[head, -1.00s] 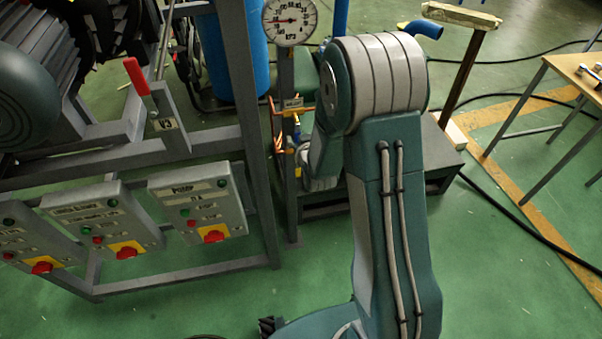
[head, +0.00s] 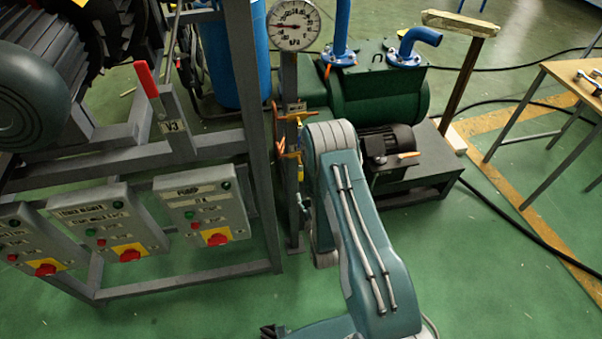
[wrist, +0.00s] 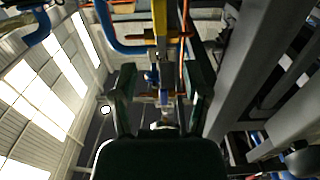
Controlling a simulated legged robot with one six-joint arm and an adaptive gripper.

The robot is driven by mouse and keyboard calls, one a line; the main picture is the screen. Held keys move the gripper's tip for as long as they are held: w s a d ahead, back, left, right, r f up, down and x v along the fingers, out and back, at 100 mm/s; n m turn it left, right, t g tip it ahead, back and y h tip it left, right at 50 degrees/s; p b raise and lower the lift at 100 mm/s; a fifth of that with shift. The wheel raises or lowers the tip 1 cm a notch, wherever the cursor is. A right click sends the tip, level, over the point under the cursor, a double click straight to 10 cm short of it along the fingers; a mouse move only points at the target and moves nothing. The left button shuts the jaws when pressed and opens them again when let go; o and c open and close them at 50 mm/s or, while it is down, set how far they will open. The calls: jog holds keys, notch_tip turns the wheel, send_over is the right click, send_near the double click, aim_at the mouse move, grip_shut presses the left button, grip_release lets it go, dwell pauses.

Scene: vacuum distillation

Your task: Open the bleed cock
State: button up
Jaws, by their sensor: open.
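A grey post under the round gauge carries brass and copper fittings (head: 292,116), with a yellow part (head: 299,135) lower down. I cannot tell for sure which of these is the bleed cock. In the wrist view a yellow bar (wrist: 160,18) and a small blue fitting (wrist: 151,77) lie ahead, between and beyond the fingers. My gripper (wrist: 163,98) is open, its two dark fingers apart on either side of this line of fittings, and nothing is visibly held.
A gauge (head: 293,25) tops the post. A green pump (head: 380,98) stands right of it on a dark base. Left is a steel frame with a red-handled lever (head: 147,80) and control boxes (head: 203,208). A wooden table (head: 570,85) stands far right; the floor in front is clear.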

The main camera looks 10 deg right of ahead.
aim_at(301, 174)
jog(key=w, duration=1)
grip_shut()
